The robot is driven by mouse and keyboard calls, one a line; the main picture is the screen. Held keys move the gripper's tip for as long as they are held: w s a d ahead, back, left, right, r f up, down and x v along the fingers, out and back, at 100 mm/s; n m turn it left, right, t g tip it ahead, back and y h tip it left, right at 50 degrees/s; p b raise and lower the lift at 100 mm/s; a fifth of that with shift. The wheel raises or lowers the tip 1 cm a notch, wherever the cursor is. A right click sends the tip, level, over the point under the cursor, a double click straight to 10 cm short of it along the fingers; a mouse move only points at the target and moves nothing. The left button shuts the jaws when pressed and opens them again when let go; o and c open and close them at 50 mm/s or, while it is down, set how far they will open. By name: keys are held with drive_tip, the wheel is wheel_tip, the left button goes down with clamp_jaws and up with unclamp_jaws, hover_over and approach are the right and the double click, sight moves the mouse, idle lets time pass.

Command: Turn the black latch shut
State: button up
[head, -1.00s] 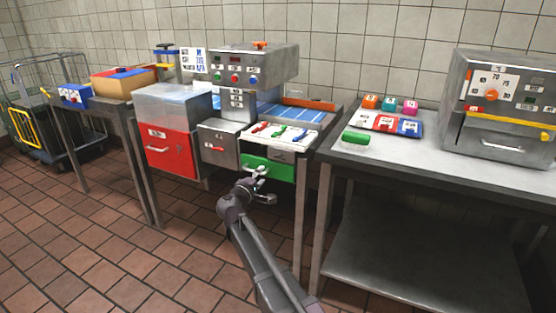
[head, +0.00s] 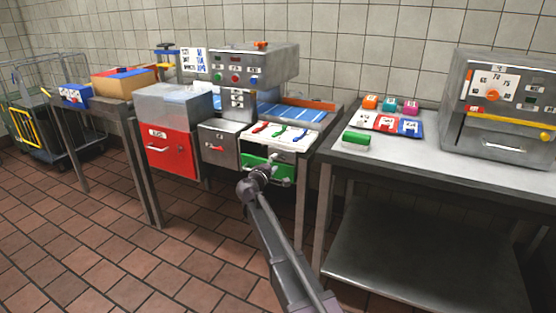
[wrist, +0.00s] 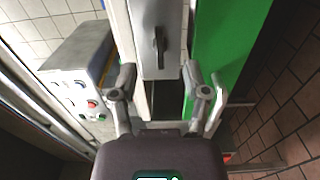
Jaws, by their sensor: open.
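The black latch (wrist: 158,48) is a dark elongated piece on a grey metal plate (wrist: 143,20) in the wrist view. It lies roughly lengthwise in the picture, ahead of my fingertips. My gripper (wrist: 160,82) is open and empty, its fingers spread to either side of the latch's line, apart from it. In the head view my gripper (head: 272,172) is in front of the green drawer front (head: 254,163), below the tray with coloured handles. The latch is too small or hidden to make out there.
The green panel (wrist: 222,55) is close on the right in the wrist view, with a pale bar handle (wrist: 217,108) near my right finger. A control box (wrist: 78,95) with buttons is at left. In the head view a steel table (head: 430,165) stands at right.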

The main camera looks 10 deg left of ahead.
sight(278, 158)
drive_tip(key=shift+x, duration=1.9)
drive_tip(key=shift+c, duration=0.2)
clamp_jaws()
